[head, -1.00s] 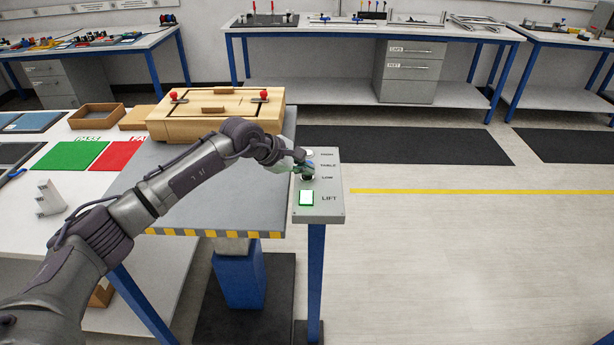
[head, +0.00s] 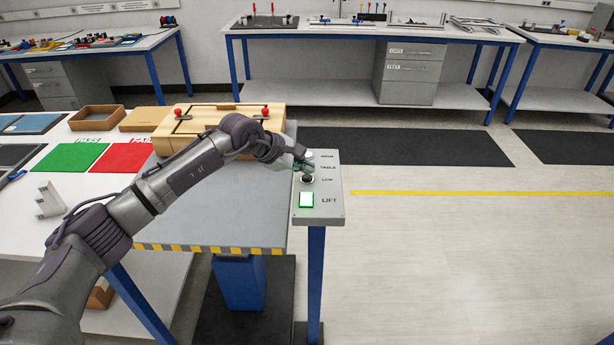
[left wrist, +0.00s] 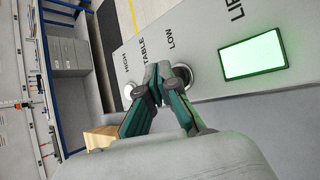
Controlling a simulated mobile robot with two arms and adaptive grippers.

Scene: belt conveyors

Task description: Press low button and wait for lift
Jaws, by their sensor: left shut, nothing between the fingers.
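The grey control panel (head: 318,217) carries the labels HIGH, TABLE, LOW and LIFT. The dark low button (head: 307,179) shows just below my left gripper (head: 303,166) in the head view. In the left wrist view the closed fingertips (left wrist: 162,82) overlap the low button (left wrist: 184,74); I cannot tell whether they touch it. The gripper holds nothing. The square LIFT lamp (head: 306,200) glows white-green; it also fills part of the left wrist view (left wrist: 252,58). The grey lift platform (head: 215,222) with a striped front edge stands left of the panel. My right gripper is not in view.
A wooden box (head: 178,143) with red knobs sits on the platform, partly behind my left arm. A white table (head: 80,182) with green (head: 72,157) and red (head: 124,157) mats is at the left. The floor right of the panel is clear.

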